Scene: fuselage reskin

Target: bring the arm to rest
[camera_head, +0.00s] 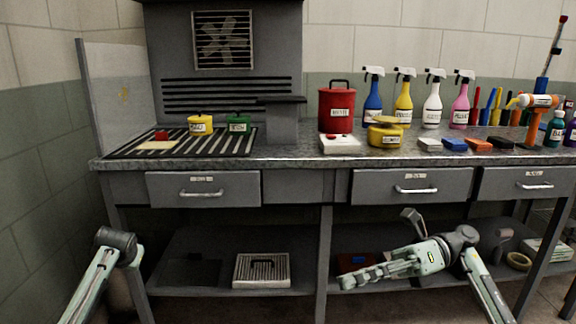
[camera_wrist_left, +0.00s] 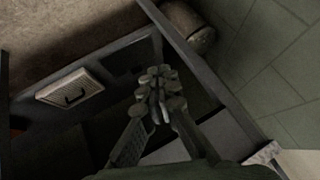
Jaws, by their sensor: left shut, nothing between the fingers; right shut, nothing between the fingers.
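My right arm comes in from the lower right in the head view and bends at a dark joint. Its gripper (camera_head: 352,278) points left, in front of the lower shelf and below the drawers, shut and empty. My left arm shows at the lower left of the head view, with its hand out of sight there. In the left wrist view my left gripper (camera_wrist_left: 157,102) is shut with nothing between its fingers. Below it is a dark shelf or bench structure.
A grey workbench (camera_head: 300,160) with drawers spans the view. It bears a red can (camera_head: 337,108), several spray bottles, yellow containers and an orange tool (camera_head: 537,101). A grated box (camera_head: 262,270) sits on the lower shelf; a tape ring (camera_head: 518,261) lies farther right.

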